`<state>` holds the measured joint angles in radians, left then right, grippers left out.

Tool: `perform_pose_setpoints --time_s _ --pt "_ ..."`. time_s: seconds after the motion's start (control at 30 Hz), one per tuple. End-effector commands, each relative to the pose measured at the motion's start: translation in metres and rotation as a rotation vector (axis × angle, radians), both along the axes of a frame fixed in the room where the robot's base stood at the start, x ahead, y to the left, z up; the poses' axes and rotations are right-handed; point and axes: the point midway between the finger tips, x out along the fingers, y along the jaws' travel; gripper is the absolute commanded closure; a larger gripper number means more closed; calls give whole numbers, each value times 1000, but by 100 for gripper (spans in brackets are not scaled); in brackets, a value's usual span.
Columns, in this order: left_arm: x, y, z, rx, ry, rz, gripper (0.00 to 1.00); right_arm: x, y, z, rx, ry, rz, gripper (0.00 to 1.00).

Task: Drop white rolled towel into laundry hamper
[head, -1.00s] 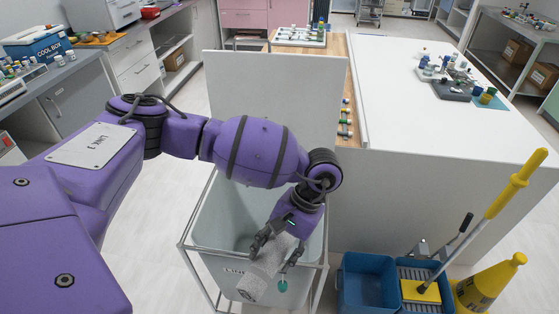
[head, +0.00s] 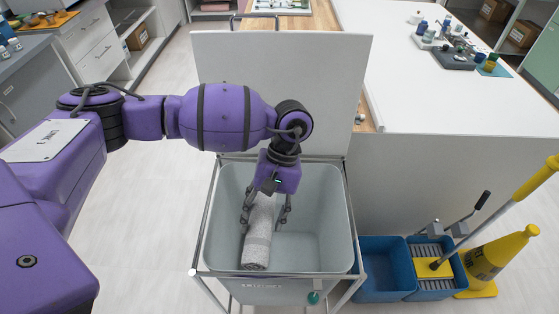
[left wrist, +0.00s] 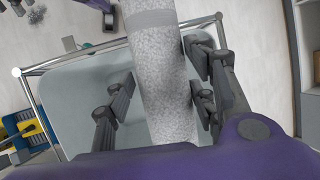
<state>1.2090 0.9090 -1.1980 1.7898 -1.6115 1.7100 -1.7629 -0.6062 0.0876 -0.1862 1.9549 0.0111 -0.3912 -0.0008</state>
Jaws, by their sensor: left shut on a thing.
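The white rolled towel (head: 259,240) is a grey-white speckled roll. My left gripper (head: 265,215) is shut on it, with fingers on both sides of the roll. The towel is over the open mouth of the laundry hamper (head: 325,225), its near end pointing to the front rim. How deep it hangs is hard to tell. In the left wrist view the towel (left wrist: 163,85) runs between the fingers of my left gripper (left wrist: 160,100), with the hamper's wall and metal frame around it. My right gripper does not show in the head view.
The hamper's raised lid (head: 285,85) stands upright behind the opening. A blue mop bucket (head: 385,265) and a yellow cone (head: 490,262) stand to the right. A white-topped counter (head: 430,95) lies beyond. The floor to the left of the hamper is clear.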

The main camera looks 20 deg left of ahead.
Motion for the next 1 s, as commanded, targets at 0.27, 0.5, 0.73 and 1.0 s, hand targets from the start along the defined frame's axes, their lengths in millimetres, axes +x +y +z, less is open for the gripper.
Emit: perform_pose_setpoints --time_s 0.27,0.5,0.73,1.0 --pt "65 4 -22 2 25 778 77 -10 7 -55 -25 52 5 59" --pt "101 19 -5 1 11 1208 77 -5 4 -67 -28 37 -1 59" --pt "108 23 -3 0 8 1297 77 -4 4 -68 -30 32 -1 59" --pt "108 23 -31 3 10 1294 77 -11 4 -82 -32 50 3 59"
